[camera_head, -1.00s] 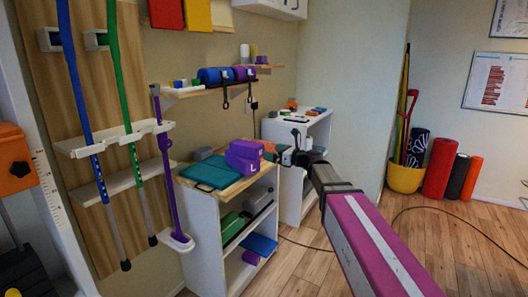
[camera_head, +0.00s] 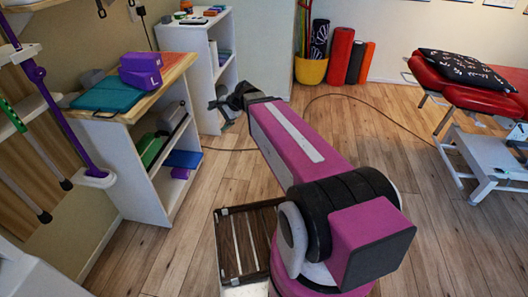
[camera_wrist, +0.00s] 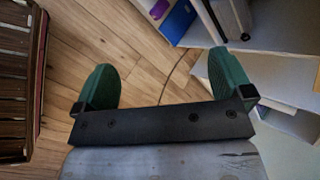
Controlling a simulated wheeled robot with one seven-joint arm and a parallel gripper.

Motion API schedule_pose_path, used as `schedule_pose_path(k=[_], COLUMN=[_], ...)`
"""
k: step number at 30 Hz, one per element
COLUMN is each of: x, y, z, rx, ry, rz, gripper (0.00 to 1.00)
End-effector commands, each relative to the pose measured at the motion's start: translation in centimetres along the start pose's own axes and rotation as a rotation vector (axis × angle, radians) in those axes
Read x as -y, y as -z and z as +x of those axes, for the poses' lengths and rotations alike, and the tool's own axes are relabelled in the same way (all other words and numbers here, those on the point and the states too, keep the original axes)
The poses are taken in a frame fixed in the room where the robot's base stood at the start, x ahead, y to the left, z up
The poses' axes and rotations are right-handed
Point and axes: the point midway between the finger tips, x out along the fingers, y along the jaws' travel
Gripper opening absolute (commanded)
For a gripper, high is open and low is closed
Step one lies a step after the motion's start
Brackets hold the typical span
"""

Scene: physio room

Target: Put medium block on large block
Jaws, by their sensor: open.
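Two purple blocks are stacked on top of the wooden-topped shelf unit at left in the head view. The upper one, the medium block (camera_head: 139,60), rests on the lower one, the large block (camera_head: 139,79), which seems to bear an L. The upper block's letter is too small to read surely. My gripper (camera_head: 226,103) is out over the floor to the right of the unit, apart from the blocks. In the wrist view its green fingers (camera_wrist: 165,80) are wide apart with nothing between them.
A teal box (camera_head: 108,93) lies beside the blocks on the shelf unit (camera_head: 178,62). A second white unit (camera_head: 203,95) stands behind. A slatted wooden piece (camera_head: 232,262) is low beside my base. A red treatment table (camera_head: 440,75) is at right; the floor between is mostly clear.

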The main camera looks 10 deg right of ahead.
Motion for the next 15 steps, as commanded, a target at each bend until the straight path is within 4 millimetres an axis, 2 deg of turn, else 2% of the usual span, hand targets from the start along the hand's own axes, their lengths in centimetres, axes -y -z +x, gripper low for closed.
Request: schedule_pose_path(k=[1, 6, 10, 12, 15], x=[-3.6, -13.4, -18.6, -20.5, -21.9], y=[0.8, 3.9, 5.5, 6.0, 6.5], z=[-0.3, -1.9, -3.7, -4.5, -5.2], rx=[-0.042, -0.118, -0.106, -0.09, -0.073], ry=[-0.086, -0.414, -0.622, -0.703, -0.771], rz=[-0.105, -0.489, -0.702, -0.778, -0.844], gripper=[0.98, 0.98, 0.98, 0.98, 0.98])
